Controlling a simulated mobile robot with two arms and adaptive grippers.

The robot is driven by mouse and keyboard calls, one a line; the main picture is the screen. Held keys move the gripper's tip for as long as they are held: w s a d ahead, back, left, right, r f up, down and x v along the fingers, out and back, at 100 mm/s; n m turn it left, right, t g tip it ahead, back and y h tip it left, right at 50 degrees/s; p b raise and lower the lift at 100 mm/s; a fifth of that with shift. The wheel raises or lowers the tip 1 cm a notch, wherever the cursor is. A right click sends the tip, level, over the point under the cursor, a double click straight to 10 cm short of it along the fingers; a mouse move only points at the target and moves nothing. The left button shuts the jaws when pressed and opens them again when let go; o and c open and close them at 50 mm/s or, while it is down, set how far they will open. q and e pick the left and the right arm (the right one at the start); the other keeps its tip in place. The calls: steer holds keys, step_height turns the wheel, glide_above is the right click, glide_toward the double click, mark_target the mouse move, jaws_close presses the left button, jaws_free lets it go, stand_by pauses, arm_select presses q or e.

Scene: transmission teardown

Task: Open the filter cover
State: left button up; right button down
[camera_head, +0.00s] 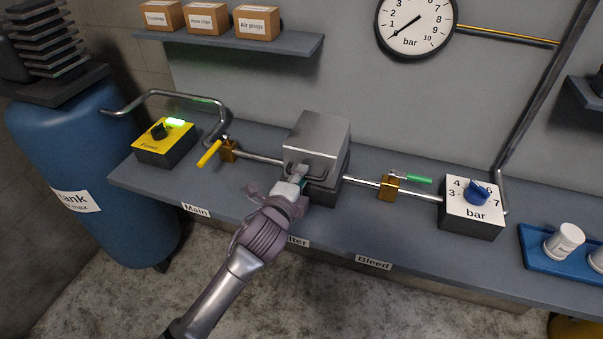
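The filter cover (321,130) is a grey metal lid on a dark filter base (328,192), in the middle of the bench. It looks shut on the base. A bar handle (320,179) sticks out from its front lower edge. My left gripper (300,175) is at the handle, in front of the cover's left half. Its fingertips overlap the handle, and whether they are closed on it cannot be made out. The gripper hides part of the handle and the base's front left. My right gripper is not in view.
A pipe runs left to a valve with a yellow lever (209,154) and a yellow switch box (164,143). On the right are a green-lever valve (389,187) and a bar regulator (473,208). A shelf (285,42) hangs behind. The bench front is mostly clear.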

arm_select(q)
steer(key=shift+w+d+f, duration=0.15)
steer(key=shift+w, duration=0.35)
jaws_close()
